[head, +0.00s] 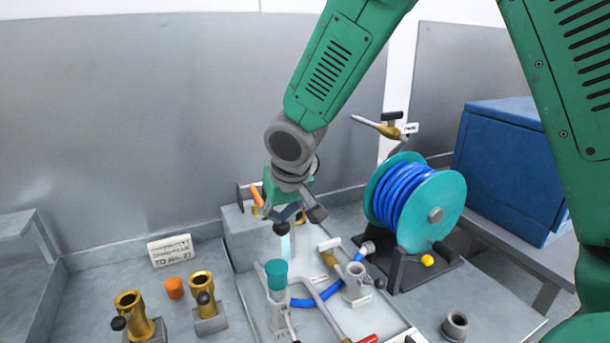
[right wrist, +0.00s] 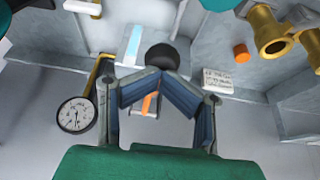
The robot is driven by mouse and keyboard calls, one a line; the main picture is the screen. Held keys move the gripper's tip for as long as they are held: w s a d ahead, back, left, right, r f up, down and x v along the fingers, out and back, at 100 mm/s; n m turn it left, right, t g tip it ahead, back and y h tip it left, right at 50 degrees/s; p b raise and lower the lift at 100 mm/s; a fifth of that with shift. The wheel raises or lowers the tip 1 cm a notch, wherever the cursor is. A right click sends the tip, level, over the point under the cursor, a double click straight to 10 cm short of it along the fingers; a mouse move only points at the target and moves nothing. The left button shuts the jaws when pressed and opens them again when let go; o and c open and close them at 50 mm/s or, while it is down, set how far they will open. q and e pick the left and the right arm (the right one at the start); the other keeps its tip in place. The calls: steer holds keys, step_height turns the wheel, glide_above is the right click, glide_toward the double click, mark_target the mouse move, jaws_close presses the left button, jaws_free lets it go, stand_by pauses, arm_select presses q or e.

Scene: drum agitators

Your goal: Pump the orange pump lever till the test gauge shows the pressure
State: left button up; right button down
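The orange pump lever (head: 256,195) stands by the grey pump block at the back of the bench; its orange part also shows between my fingers in the right wrist view (right wrist: 148,103). Its black ball knob (head: 281,228) sits at my right gripper's fingertips. My right gripper (head: 286,212) points down, its fingers closed in around the lever end just at the knob (right wrist: 162,57). The test gauge (right wrist: 75,115), a round white dial, lies left of the fingers in the right wrist view; its reading is too small to tell. My left gripper is not in view.
A teal hose reel (head: 445,195) with blue hose stands right of the pump, before a blue box (head: 505,160). Brass fittings (head: 135,310), an orange cap (head: 173,288) and a sign (head: 170,250) are at left. A teal-capped post (head: 276,274) stands in front.

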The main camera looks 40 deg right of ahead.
steer(key=f+b, duration=0.1)
steer(key=f, duration=0.1)
steer(key=f+b, duration=0.1)
steer(key=f, duration=0.2)
steer(key=shift+w, duration=0.2)
steer(key=shift+f, duration=0.3)
steer(key=shift+w, duration=0.1)
step_height(320, 180, up, 15)
steer(key=w+p, duration=0.1)
steer(key=p, duration=1.4)
steer(key=shift+d, duration=0.25)
steer(key=shift+f, duration=0.1)
